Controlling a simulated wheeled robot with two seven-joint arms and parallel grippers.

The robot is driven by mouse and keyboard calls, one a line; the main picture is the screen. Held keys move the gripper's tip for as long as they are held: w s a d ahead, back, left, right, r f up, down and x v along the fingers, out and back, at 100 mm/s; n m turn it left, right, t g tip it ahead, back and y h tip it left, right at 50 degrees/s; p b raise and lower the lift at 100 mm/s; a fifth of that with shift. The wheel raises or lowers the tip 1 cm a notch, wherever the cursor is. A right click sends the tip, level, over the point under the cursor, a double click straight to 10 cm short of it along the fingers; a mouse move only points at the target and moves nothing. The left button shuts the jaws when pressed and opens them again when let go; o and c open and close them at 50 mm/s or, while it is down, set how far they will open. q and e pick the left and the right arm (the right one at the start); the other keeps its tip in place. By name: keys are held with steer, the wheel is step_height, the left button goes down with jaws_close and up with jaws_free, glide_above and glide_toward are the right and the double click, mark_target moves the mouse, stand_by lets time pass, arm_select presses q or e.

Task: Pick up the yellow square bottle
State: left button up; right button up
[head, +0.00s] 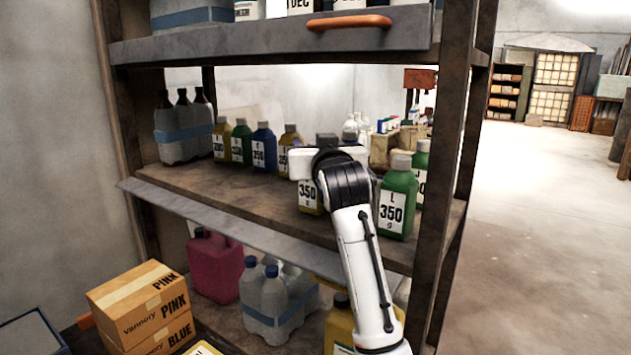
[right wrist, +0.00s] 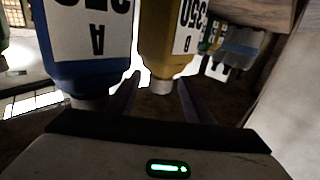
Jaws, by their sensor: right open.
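My right gripper (head: 328,162) reaches over the middle shelf in the head view; its fingertips are hidden there. A yellow square bottle (head: 311,200) labelled 350 stands just below it, partly covered by my arm. Other yellow bottles (head: 222,138) (head: 289,141) stand further left on this shelf. The right wrist view is upside down. There my right gripper (right wrist: 160,92) is open, with the neck of a yellow bottle (right wrist: 168,45) labelled B 350 between its fingers in the picture. I cannot tell contact, nor which head-view bottle this is. My left gripper is not in view.
A blue bottle (right wrist: 88,45) labelled A stands close beside the yellow one in the wrist view. Green bottles (head: 397,195) stand right of my arm in the head view. The upper shelf (head: 250,45) hangs above, and a post (head: 458,120) bounds the right side.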

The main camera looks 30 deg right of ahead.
jaws_close()
steer(key=shift+r, duration=0.1)
stand_by(0.3)
